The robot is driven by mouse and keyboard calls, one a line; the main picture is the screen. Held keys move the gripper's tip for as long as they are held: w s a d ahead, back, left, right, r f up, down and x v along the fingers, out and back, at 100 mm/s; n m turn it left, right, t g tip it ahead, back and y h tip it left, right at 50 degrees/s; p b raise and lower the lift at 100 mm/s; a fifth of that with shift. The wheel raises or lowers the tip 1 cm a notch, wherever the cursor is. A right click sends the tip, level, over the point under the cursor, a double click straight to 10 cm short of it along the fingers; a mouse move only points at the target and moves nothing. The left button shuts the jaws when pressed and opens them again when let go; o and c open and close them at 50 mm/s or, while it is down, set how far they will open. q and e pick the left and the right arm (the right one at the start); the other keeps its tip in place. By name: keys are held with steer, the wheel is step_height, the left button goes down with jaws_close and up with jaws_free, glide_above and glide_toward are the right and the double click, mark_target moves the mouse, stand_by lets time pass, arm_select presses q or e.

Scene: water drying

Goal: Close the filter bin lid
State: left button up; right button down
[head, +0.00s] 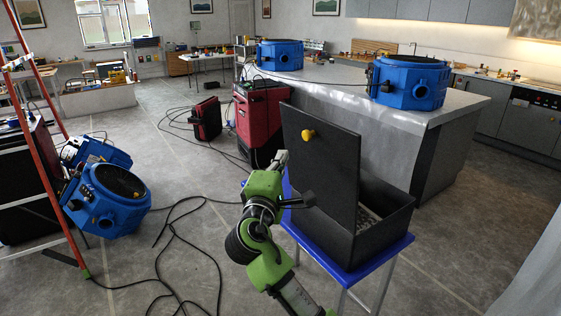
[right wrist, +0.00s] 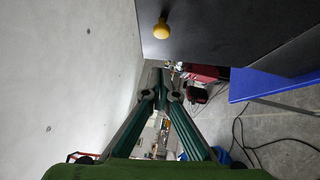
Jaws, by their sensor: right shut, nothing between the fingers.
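The filter bin (head: 385,225) is a dark open box on a blue-topped stand (head: 355,272). Its black lid (head: 322,160) stands upright, raised, with a yellow knob (head: 308,135) on the face toward the left. Pale contents show partly inside the bin. My right gripper (head: 282,158) is shut and empty, just left of the lid and a little below the knob in the head view. In the right wrist view, the shut fingertips (right wrist: 160,72) are apart from the lid (right wrist: 225,30), with the knob (right wrist: 161,30) above them. My left gripper is not in view.
A covered counter (head: 330,90) with two blue machines stands behind the bin. A red machine (head: 262,120) stands behind the lid. Another blue machine (head: 108,200) and a red ladder (head: 45,150) are at left. Black cables (head: 180,225) cross the floor.

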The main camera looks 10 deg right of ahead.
steer(key=w+d+r+p, duration=0.1)
steer(key=w+d+p, duration=0.2)
steer(key=w+d, duration=0.2)
steer(key=shift+w+d, duration=0.35)
steer(key=shift+d, duration=0.25)
steer(key=shift+r, duration=0.1)
